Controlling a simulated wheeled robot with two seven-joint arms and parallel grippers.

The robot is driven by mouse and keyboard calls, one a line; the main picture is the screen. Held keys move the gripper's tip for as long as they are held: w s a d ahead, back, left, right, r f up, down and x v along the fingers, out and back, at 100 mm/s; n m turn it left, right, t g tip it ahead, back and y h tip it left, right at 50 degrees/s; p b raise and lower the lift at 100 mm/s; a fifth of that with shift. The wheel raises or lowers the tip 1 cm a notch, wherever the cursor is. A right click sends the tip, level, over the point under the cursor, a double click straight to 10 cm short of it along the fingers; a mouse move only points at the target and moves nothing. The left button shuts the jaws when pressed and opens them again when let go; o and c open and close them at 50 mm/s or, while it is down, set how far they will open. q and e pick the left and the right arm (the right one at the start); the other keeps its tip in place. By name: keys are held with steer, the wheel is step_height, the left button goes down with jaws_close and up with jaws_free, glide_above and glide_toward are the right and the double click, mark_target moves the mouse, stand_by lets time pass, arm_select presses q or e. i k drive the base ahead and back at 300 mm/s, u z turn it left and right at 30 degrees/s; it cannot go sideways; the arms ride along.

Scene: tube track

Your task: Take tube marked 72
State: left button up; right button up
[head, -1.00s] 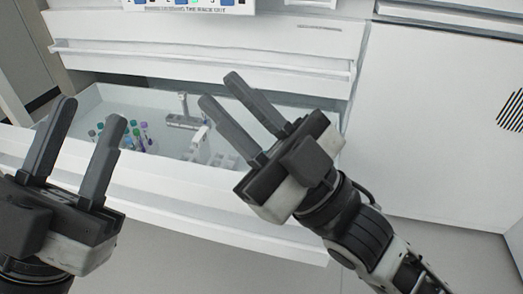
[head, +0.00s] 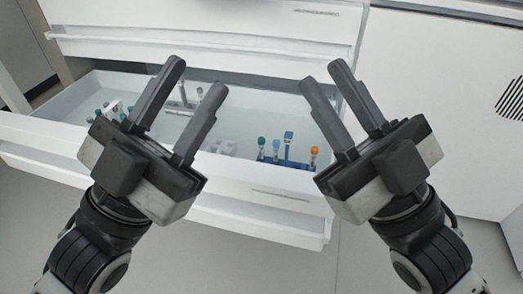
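An open white drawer (head: 262,195) holds several capped tubes. At its right a blue rack (head: 290,163) holds tubes with a teal cap (head: 262,141), a blue cap (head: 288,134) and an orange cap (head: 314,150). More teal-capped tubes (head: 112,106) stand at the left, partly behind my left gripper. No marking 72 is legible. My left gripper (head: 198,78) is open and empty, in front of the drawer's left half. My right gripper (head: 323,75) is open and empty, in front of the drawer's right end. The fingers hide part of the drawer's inside.
A closed drawer front (head: 200,38) is above. A flat white cabinet panel (head: 440,95) stands at the right. Grey floor (head: 190,262) shows below.

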mark_target(315, 149)
steer(key=k, duration=0.5)
steer(key=z, duration=2.15)
steer(key=i, duration=1.85)
steer(key=u, duration=4)
steer(key=i, duration=0.5)
